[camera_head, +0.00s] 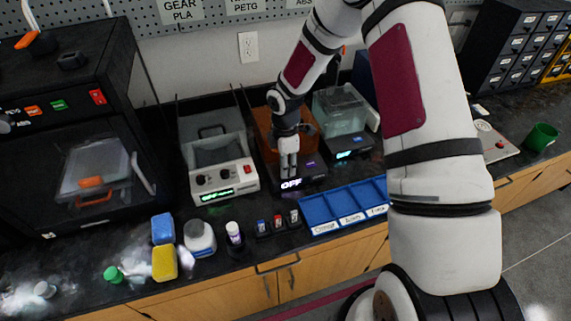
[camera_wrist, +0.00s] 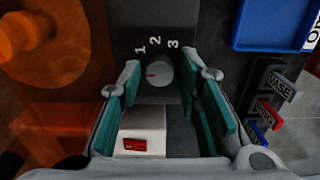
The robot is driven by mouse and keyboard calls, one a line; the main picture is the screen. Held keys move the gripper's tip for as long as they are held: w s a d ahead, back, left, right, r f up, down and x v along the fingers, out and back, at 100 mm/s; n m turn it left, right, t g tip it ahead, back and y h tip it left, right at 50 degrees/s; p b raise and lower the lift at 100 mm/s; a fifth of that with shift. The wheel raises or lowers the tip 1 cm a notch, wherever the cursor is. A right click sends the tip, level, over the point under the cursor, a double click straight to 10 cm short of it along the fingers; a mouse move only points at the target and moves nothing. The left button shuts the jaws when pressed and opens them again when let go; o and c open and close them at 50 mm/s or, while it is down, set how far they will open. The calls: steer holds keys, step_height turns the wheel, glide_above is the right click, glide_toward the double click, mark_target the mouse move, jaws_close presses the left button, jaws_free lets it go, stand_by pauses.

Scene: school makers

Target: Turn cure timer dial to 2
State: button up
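The cure timer dial (camera_wrist: 160,66) is a round grey knob with a red mark on its left side. The numbers 1, 2 and 3 are printed above it; the mark points left, below the 1 and away from the 2. My gripper (camera_wrist: 160,80) is open, its teal-padded fingers on either side of the dial with gaps showing. I cannot tell how far the fingertips are above the panel. In the head view my gripper (camera_head: 289,167) points down at the front of the orange-covered cure station (camera_head: 262,118) and hides the dial. The station's display (camera_head: 291,184) reads OFF.
A white machine (camera_head: 240,188) stands close on the left; its red switch (camera_wrist: 135,145) shows in the wrist view. A clear-topped unit (camera_head: 342,108) stands on the right. A blue divided tray (camera_head: 343,201) and labelled small blocks (camera_head: 278,222) lie in front.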

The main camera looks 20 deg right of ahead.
steer(key=shift+f, duration=0.1)
jaws_close()
steer(key=shift+m, duration=0.3)
steer(key=m, duration=0.3)
steer(key=shift+m+b, duration=0.3)
steer(key=shift+b, duration=0.05)
steer(key=m, duration=0.3)
steer(key=shift+m, duration=0.3)
steer(key=m+b, duration=0.1)
steer(key=m, duration=0.3)
steer(key=shift+m+b, duration=0.3)
steer(key=shift+m, duration=1.7)
